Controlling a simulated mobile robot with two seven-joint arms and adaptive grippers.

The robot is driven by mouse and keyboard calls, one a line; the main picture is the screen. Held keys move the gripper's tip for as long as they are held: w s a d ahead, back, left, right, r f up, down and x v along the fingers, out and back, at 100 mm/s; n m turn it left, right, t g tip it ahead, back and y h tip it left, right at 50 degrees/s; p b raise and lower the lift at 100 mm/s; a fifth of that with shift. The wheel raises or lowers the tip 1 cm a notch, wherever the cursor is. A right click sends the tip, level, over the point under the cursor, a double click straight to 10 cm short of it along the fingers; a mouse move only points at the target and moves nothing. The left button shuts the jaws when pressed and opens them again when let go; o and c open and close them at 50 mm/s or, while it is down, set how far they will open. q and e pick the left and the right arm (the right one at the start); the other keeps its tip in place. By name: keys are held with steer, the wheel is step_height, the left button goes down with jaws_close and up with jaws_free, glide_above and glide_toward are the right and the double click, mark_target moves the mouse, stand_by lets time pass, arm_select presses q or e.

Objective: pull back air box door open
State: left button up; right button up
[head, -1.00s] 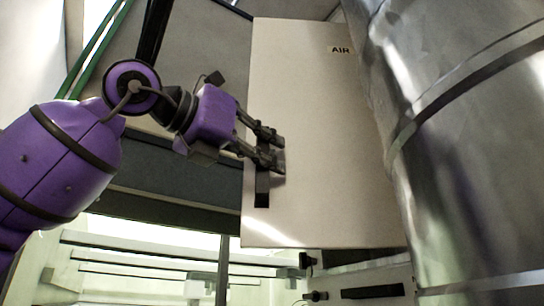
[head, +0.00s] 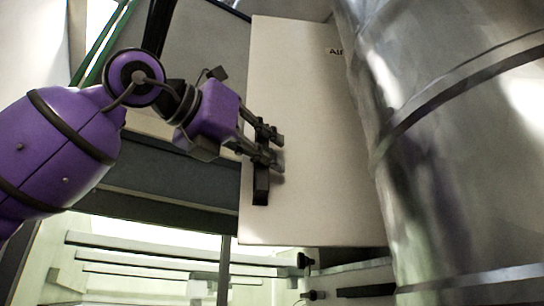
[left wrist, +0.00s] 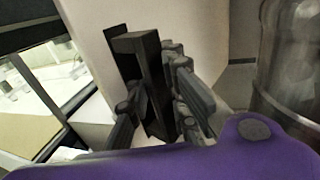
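The air box door (head: 310,150) is a tall cream panel marked "AIR" near its top right. Its black upright bar handle (head: 261,188) is near the left edge. My left gripper (head: 277,147) is at this handle, coming from the left. In the left wrist view the handle (left wrist: 140,50) stands between the fingers (left wrist: 152,95), which look closed on its two sides. The fingers hide the handle's upper part in the head view. The door's right edge is partly behind the metal duct. My right gripper is not in view.
A large shiny metal duct (head: 450,150) fills the right side, close to the door. Below the door is a lower panel with a dark slot (head: 366,291). Pale rails (head: 150,257) run across a bright opening at lower left.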

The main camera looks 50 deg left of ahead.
arm_select(q)
steer(key=o, duration=0.5)
steer(key=shift+s+a, duration=0.25)
steer(key=shift+s, duration=0.1)
steer(key=shift+o, duration=0.2)
steer(key=shift+s, duration=0.15)
steer(key=s, duration=1.2)
steer(key=shift+d, duration=0.25)
